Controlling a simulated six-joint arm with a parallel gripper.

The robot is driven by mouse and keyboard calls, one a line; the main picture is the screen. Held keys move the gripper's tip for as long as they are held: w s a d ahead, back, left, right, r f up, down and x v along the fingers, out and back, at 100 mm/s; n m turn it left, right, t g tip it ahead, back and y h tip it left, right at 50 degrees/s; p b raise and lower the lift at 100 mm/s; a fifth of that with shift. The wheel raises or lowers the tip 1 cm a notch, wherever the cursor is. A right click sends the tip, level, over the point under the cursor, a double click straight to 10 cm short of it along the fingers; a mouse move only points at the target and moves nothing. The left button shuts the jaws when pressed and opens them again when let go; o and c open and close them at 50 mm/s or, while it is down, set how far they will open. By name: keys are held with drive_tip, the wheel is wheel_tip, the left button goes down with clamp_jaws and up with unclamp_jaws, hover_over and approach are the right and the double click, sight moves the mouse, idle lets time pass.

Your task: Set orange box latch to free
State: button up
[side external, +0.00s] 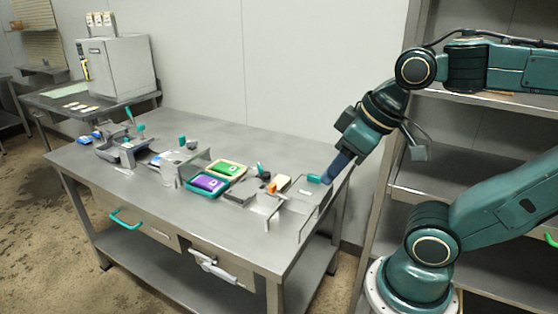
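A small orange piece (271,187) stands at the right part of the steel bench, beside a grey metal bracket or box (264,204). It is too small to tell whether it is the latch or how it is set. My gripper (330,177) points down and left over the right end of the bench, to the right of the orange piece and apart from it. Its tip is close to a teal knob (313,179); I cannot tell whether they touch. The fingers are too small to show whether they are open or shut.
Several teal-handled fixtures (128,146) crowd the left end. A thin wire-like frame (299,226) stands at the front right edge. The front left bench top is clear. A shelf rack (450,165) stands behind my arm.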

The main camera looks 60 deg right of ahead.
drive_tip(key=shift+c, duration=0.2)
drive_tip(key=m+g, duration=0.6)
drive_tip(key=m, duration=1.2)
hover_over(273, 185)
wheel_tip(273, 185, down, 11)
drive_tip(key=shift+f, duration=0.1)
wheel_tip(273, 185, down, 14)
drive_tip(key=shift+r, duration=0.15)
